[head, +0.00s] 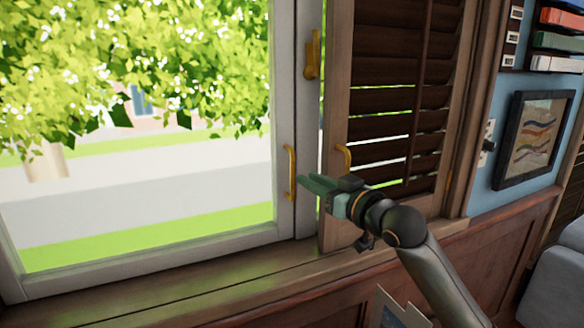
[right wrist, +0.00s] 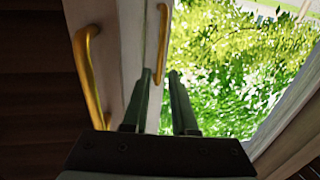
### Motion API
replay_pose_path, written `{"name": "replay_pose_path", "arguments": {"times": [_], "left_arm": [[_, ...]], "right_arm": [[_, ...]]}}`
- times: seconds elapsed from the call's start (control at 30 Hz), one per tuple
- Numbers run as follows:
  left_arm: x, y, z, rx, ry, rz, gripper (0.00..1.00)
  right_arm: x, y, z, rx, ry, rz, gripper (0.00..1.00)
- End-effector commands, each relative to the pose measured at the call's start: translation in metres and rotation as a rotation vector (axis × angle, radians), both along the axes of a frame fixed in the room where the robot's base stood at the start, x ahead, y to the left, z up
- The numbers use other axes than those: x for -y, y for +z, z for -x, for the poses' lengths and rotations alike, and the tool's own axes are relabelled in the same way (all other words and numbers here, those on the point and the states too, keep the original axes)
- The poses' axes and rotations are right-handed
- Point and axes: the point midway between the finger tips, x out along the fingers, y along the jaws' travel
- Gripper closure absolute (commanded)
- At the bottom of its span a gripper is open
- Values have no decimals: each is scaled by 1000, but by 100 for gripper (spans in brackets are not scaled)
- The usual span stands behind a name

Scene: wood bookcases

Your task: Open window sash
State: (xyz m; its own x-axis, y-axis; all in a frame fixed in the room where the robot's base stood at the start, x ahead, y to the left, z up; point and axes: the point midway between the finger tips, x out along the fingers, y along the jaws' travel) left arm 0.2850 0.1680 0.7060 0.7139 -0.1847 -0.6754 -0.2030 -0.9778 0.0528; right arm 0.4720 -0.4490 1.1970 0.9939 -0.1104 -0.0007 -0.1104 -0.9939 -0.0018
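The window sash (head: 285,100) has a pale frame around a large glass pane, and it looks closed in the head view. A slim brass handle (head: 291,172) stands upright on its right stile. My right gripper (head: 304,183) is just right of this handle, with its fingers pointing at it. In the right wrist view, the two fingers (right wrist: 160,75) are apart with a narrow empty gap. The sash handle (right wrist: 163,40) shows just beyond the tips, roughly in line with the gap. I cannot tell whether they touch. My left gripper is not in view.
A brown louvered shutter (head: 385,115) stands right of the sash, with its own brass handle (head: 343,158) close to my right gripper. A brass latch (head: 312,55) sits higher on the frame. A wooden sill (head: 170,290) runs below. A framed picture (head: 535,140) hangs at right.

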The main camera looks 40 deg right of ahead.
Motion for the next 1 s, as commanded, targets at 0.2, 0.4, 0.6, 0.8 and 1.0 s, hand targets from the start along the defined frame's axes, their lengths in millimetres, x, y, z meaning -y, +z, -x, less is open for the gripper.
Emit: {"name": "replay_pose_path", "arguments": {"times": [0.2, 0.4, 0.6, 0.8, 1.0], "left_arm": [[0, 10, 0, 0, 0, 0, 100], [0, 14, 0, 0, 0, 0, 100], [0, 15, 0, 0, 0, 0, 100], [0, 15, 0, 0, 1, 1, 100], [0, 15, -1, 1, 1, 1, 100]], "right_arm": [[5, 3, -39, 2, 0, -3, 74], [7, 2, -62, 1, -1, -2, 74], [8, 0, -70, 1, -1, 0, 74], [8, 0, -70, 1, -1, 0, 74], [8, 0, -70, 0, -1, 0, 93]]}}
